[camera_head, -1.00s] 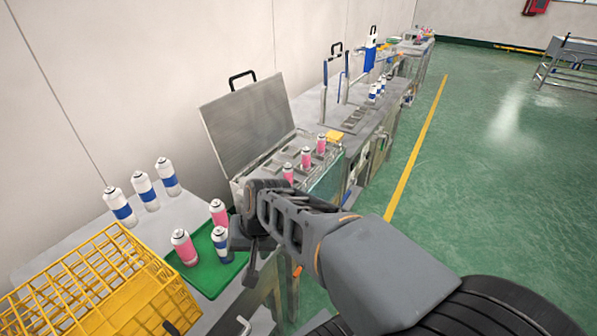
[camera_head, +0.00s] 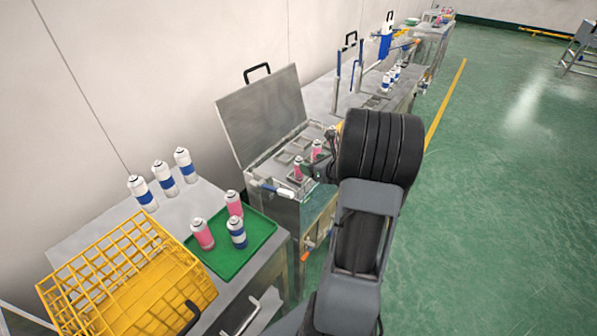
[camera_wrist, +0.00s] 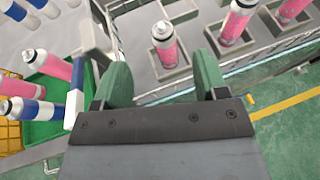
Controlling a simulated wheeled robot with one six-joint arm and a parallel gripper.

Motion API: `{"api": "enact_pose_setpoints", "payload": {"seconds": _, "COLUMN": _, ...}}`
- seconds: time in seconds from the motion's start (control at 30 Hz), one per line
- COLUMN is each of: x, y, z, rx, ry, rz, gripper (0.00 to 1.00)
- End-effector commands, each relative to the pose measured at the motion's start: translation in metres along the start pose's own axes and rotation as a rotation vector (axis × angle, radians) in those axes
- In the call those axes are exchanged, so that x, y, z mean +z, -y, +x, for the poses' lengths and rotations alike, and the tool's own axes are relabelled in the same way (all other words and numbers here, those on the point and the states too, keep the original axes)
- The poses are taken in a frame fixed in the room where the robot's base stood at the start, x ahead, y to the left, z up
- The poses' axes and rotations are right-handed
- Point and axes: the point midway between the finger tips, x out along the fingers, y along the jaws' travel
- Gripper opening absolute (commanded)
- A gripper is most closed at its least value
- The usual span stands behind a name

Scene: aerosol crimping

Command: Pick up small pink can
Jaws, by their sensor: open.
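Pink cans stand upright in the square holders of an open-lidded metal box; two show in the head view, the nearer pink can (camera_head: 297,170) and one behind it (camera_head: 316,150). The wrist view shows three: a nearest pink can (camera_wrist: 166,48), a middle one (camera_wrist: 236,22) and a right one (camera_wrist: 291,10). My gripper (camera_wrist: 160,78) is open, its green fingers apart with nothing between them. The nearest can stands beyond the fingertips, roughly in line with the gap. In the head view my arm hides most of the gripper.
A green tray (camera_head: 255,235) on the left table holds two pink cans and a blue-white can. A yellow wire basket (camera_head: 130,280) and three blue-white cans stand beside it. The box's raised lid (camera_head: 262,115) stands behind the holders. A white-and-blue part (camera_wrist: 78,100) lies close left of my gripper.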

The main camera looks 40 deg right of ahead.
Motion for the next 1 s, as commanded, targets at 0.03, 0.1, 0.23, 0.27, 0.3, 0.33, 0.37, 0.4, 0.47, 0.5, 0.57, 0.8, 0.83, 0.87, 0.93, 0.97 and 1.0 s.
{"api": "enact_pose_setpoints", "payload": {"seconds": 0.03, "x": 0.001, "y": -0.001, "z": 0.01, "rx": 0.004, "ry": 0.0, "rz": 0.0, "gripper": 0.66}}
{"api": "enact_pose_setpoints", "payload": {"seconds": 0.1, "x": 0.001, "y": -0.001, "z": 0.022, "rx": 0.004, "ry": -0.002, "rz": -0.001, "gripper": 0.66}}
{"api": "enact_pose_setpoints", "payload": {"seconds": 0.23, "x": 0.001, "y": -0.001, "z": 0.039, "rx": 0.004, "ry": -0.001, "rz": -0.003, "gripper": 0.66}}
{"api": "enact_pose_setpoints", "payload": {"seconds": 0.27, "x": 0.001, "y": -0.001, "z": 0.042, "rx": 0.004, "ry": -0.001, "rz": -0.003, "gripper": 0.66}}
{"api": "enact_pose_setpoints", "payload": {"seconds": 0.3, "x": 0.001, "y": -0.001, "z": 0.045, "rx": 0.003, "ry": -0.001, "rz": -0.003, "gripper": 0.66}}
{"api": "enact_pose_setpoints", "payload": {"seconds": 0.33, "x": 0.001, "y": -0.001, "z": 0.047, "rx": 0.003, "ry": 0.0, "rz": -0.003, "gripper": 0.66}}
{"api": "enact_pose_setpoints", "payload": {"seconds": 0.37, "x": 0.001, "y": -0.001, "z": 0.049, "rx": 0.003, "ry": -0.001, "rz": -0.004, "gripper": 0.66}}
{"api": "enact_pose_setpoints", "payload": {"seconds": 0.4, "x": 0.0, "y": -0.001, "z": 0.05, "rx": 0.003, "ry": -0.001, "rz": -0.004, "gripper": 0.66}}
{"api": "enact_pose_setpoints", "payload": {"seconds": 0.47, "x": 0.0, "y": -0.001, "z": 0.052, "rx": 0.002, "ry": -0.001, "rz": -0.005, "gripper": 0.66}}
{"api": "enact_pose_setpoints", "payload": {"seconds": 0.5, "x": 0.0, "y": -0.001, "z": 0.054, "rx": 0.003, "ry": -0.002, "rz": -0.005, "gripper": 0.66}}
{"api": "enact_pose_setpoints", "payload": {"seconds": 0.57, "x": 0.0, "y": 0.0, "z": 0.059, "rx": 0.003, "ry": -0.002, "rz": -0.003, "gripper": 0.66}}
{"api": "enact_pose_setpoints", "payload": {"seconds": 0.8, "x": -0.002, "y": 0.003, "z": 0.089, "rx": 0.004, "ry": -0.002, "rz": -0.004, "gripper": 0.66}}
{"api": "enact_pose_setpoints", "payload": {"seconds": 0.83, "x": -0.002, "y": 0.003, "z": 0.092, "rx": 0.004, "ry": -0.001, "rz": -0.004, "gripper": 0.66}}
{"api": "enact_pose_setpoints", "payload": {"seconds": 0.87, "x": -0.002, "y": 0.003, "z": 0.095, "rx": 0.004, "ry": -0.001, "rz": -0.005, "gripper": 0.66}}
{"api": "enact_pose_setpoints", "payload": {"seconds": 0.93, "x": -0.002, "y": 0.003, "z": 0.1, "rx": 0.004, "ry": -0.001, "rz": -0.005, "gripper": 0.66}}
{"api": "enact_pose_setpoints", "payload": {"seconds": 0.97, "x": -0.003, "y": 0.003, "z": 0.101, "rx": 0.003, "ry": -0.001, "rz": -0.006, "gripper": 0.66}}
{"api": "enact_pose_setpoints", "payload": {"seconds": 1.0, "x": -0.003, "y": 0.003, "z": 0.102, "rx": 0.003, "ry": -0.001, "rz": -0.006, "gripper": 0.66}}
